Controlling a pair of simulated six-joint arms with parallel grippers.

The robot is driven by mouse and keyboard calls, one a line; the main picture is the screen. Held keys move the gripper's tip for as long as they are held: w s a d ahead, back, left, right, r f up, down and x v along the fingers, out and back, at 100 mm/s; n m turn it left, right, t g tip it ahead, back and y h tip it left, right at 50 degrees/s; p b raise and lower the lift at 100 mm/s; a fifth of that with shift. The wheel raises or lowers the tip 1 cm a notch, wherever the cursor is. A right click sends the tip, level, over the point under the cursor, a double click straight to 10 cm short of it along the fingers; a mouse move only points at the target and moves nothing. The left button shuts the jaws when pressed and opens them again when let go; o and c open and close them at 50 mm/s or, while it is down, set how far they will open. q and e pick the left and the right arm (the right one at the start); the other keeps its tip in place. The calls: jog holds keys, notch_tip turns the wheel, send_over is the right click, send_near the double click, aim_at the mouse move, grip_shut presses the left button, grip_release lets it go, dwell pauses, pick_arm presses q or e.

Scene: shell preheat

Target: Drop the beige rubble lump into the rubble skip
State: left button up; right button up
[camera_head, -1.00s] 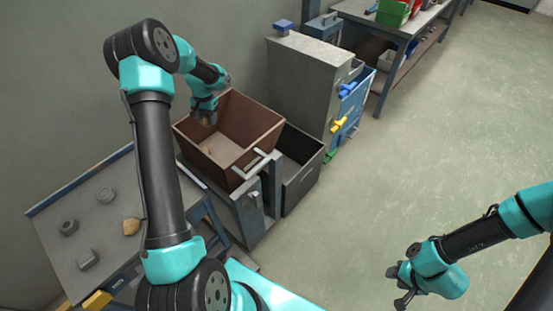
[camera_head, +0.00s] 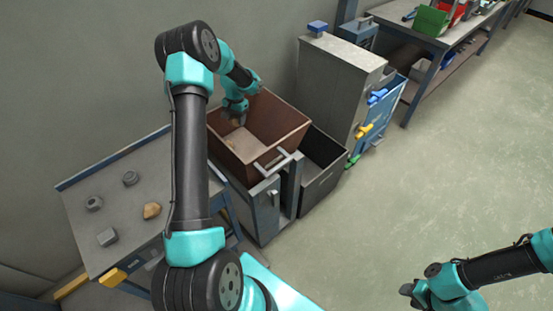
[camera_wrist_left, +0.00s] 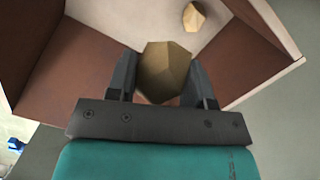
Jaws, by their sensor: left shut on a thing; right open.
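My left gripper (camera_head: 236,116) is over the brown open skip (camera_head: 290,130), near its back left corner. In the left wrist view the jaws (camera_wrist_left: 163,82) are shut on a beige faceted lump (camera_wrist_left: 165,70), with the skip's walls and pale floor beyond it. A second beige lump (camera_wrist_left: 193,16) lies on the skip floor (camera_wrist_left: 165,14). In the head view the held lump is mostly hidden by the gripper. My right gripper (camera_head: 408,292) is open and empty, low at the right over the floor.
A table (camera_head: 150,183) at left holds a tan lump (camera_head: 152,210) and several grey metal pieces. A dark bin (camera_head: 320,185) stands right of the skip. A tall grey cabinet (camera_head: 338,85) stands behind. The floor at right is clear.

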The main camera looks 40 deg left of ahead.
pick_arm(q)
jog(key=shift+f, duration=0.95)
jog(key=o, duration=1)
jog(key=r, duration=0.5)
jog(key=w+r, duration=0.1)
jog(key=r, duration=0.5)
jog(key=w+r, duration=0.1)
jog(key=r, duration=0.5)
jog(key=shift+a+r, duration=0.15)
jog(key=shift+a, duration=0.05)
